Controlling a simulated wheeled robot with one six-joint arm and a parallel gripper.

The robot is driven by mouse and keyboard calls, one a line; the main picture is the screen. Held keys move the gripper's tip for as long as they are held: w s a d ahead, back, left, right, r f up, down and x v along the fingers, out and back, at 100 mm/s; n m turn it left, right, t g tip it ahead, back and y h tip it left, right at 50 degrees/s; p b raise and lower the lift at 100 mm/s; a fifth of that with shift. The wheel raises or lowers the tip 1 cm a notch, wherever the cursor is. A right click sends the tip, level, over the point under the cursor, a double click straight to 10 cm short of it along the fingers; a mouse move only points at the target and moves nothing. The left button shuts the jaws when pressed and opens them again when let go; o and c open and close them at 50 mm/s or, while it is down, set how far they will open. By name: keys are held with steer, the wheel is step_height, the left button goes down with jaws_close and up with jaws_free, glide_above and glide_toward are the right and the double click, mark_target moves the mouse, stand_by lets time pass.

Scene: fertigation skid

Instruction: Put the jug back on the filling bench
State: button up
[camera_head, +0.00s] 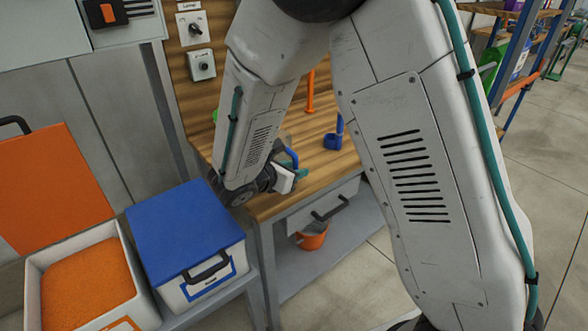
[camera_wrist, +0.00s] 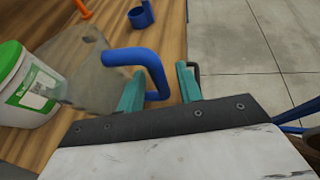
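The jug (camera_wrist: 88,72) is a see-through grey vessel with a thick blue handle (camera_wrist: 152,62). In the wrist view it appears to stand on the wooden top of the filling bench (camera_wrist: 165,22). My gripper (camera_wrist: 160,88) has its teal fingers apart, one on each side of the handle's lower part, with a slim gap visible on the right side. In the head view my gripper (camera_head: 295,172) is low over the bench top (camera_head: 318,162) near its front edge. The blue handle (camera_head: 291,157) shows there, while my arm hides most of the jug.
A white tub with a green lid (camera_wrist: 22,85) stands left of the jug. A blue scoop (camera_head: 333,138) and an orange upright tool (camera_head: 310,92) are farther back. An orange bucket (camera_head: 312,236) sits on the lower shelf. A blue-lidded bin (camera_head: 185,230) stands left of the bench.

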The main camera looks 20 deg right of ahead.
steer(key=shift+r, duration=0.2)
steer(key=v, duration=1.2)
steer(key=s+d+r+m+g+y, duration=0.4)
steer(key=s+d+r+m+g, duration=0.35)
steer(key=s+d+m, duration=0.55)
steer(key=s+d+r+m+t+y, duration=0.1)
steer(key=s+r+m+t+y, duration=0.1)
steer(key=s+r+m+y, duration=0.2)
steer(key=s+m+y, duration=0.3)
steer(key=s+m, duration=0.3)
steer(key=s, duration=0.2)
steer(key=shift+d+m+y, duration=0.25)
steer(key=shift+m+y, duration=0.05)
steer(key=shift+m, duration=0.1)
steer(key=shift+r, duration=0.1)
